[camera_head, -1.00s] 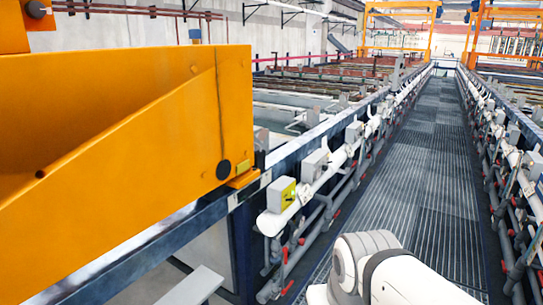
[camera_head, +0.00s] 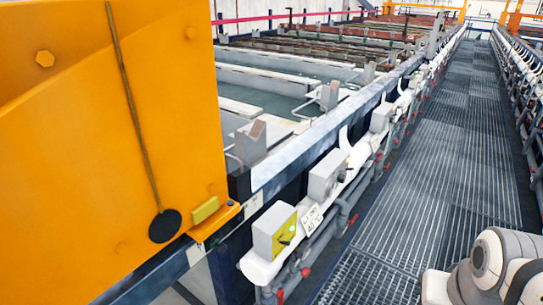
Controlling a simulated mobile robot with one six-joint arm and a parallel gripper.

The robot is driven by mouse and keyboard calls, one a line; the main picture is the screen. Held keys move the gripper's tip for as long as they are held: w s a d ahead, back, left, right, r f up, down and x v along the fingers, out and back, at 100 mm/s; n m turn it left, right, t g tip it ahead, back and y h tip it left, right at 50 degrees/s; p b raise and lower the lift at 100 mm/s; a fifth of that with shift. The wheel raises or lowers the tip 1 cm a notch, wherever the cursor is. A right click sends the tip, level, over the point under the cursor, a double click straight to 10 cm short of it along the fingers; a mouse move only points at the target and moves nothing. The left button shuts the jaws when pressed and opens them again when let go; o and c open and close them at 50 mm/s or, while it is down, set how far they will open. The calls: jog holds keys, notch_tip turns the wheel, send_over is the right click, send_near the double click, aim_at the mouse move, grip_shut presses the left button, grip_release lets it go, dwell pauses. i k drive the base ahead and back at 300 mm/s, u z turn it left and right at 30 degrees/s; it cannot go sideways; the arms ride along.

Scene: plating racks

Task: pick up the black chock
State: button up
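A flat black round piece (camera_head: 165,226) shows low on the face of the orange machine (camera_head: 70,150), at the lower end of a thin brown cord. It is the only distinct loose-looking black thing I see; I cannot tell for sure whether it is the black chock. A small yellow block (camera_head: 206,210) sits just right of it, above an orange foot on the rail. White links of my own arm show at the lower right, over the walkway. My gripper is out of view.
A dark blue rail (camera_head: 290,165) runs away from the machine, with tanks (camera_head: 290,92) behind it. White pipes and grey boxes (camera_head: 327,174) line its walkway side. The grated walkway (camera_head: 430,150) is clear ahead, with more piping along its right side.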

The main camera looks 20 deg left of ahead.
aim_at(239, 182)
jog(key=u, duration=0.5)
jog(key=i, duration=1.2)
jog(key=u, duration=0.75)
jog(key=k, duration=0.9)
jog(key=u, duration=0.15)
jog(key=i, duration=0.9)
jog(key=z, duration=0.05)
